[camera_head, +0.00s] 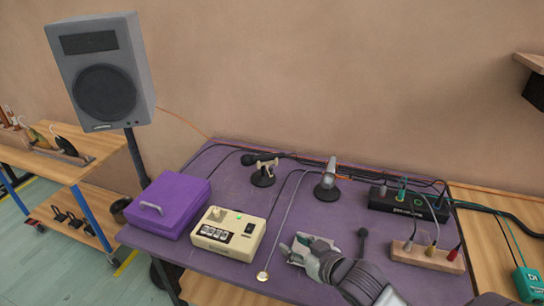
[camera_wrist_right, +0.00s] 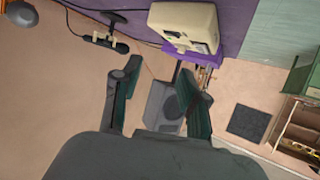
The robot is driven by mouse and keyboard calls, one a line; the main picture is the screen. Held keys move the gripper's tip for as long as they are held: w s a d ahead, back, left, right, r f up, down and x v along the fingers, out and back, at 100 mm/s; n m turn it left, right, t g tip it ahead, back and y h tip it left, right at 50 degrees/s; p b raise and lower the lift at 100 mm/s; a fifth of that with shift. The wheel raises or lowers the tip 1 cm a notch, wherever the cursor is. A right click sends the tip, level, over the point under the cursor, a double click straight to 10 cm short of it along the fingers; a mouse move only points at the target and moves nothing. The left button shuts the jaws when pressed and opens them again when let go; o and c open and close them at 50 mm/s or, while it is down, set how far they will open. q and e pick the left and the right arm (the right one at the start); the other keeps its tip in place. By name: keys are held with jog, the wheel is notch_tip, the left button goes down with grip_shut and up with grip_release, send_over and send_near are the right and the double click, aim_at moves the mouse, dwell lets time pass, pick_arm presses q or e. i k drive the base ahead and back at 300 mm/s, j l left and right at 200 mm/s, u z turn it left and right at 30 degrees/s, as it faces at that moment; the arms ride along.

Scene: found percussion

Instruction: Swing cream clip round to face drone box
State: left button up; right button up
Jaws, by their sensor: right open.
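The cream clip (camera_head: 265,167) sits on a small stand with a round black base, towards the back of the purple tabletop. A dark microphone lies at it, its head towards the left. In the right wrist view the stand's microphone (camera_wrist_right: 103,41) shows at upper left; the clip itself is hard to make out. A cream box (camera_head: 228,233) with a knob and buttons, apparently the drone box, stands front left of the clip; it also shows in the wrist view (camera_wrist_right: 184,22). My right gripper (camera_head: 290,247) is open and empty, right of the cream box and nearer than the clip.
A purple case (camera_head: 168,205) stands left of the cream box. A second stand with a grey clip (camera_head: 328,180) is right of the cream one. A black box (camera_head: 408,203) and a wooden block with plugs (camera_head: 427,256) are at right. Cables cross the table (camera_head: 330,225). A speaker (camera_head: 103,75) stands behind left.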

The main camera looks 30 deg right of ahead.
aim_at(270, 169)
jog(key=i+l, duration=0.7)
